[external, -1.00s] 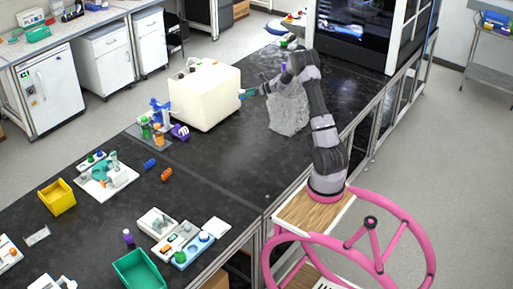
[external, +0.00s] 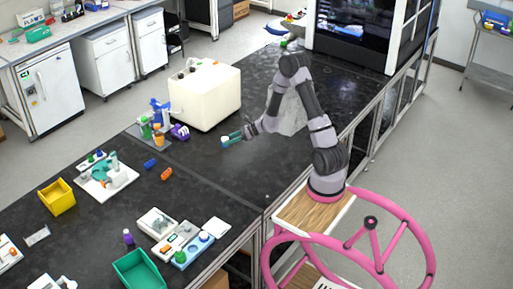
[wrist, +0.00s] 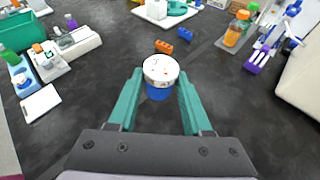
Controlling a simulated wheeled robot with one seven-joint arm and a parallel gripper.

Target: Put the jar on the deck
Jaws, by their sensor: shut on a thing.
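The jar (wrist: 160,72) has a white, speckled lid and a blue body. It sits between the teal fingers of my gripper (wrist: 160,98), which is shut on it. In the external view my gripper (external: 231,138) is over the black bench in front of the white box; the jar is too small there to make out clearly. I cannot tell for sure which thing is the deck. A white tray (external: 122,182) with teal parts lies further left, and a grey board (external: 140,132) with bottles lies at the bench's back edge.
The white box (external: 205,95) stands behind my gripper. A crinkled grey block (external: 290,118) is partly hidden by my arm. A blue piece (external: 150,163) and an orange piece (external: 166,174) lie on the bench, with a yellow bin (external: 57,197) and green bin (external: 138,270) beyond.

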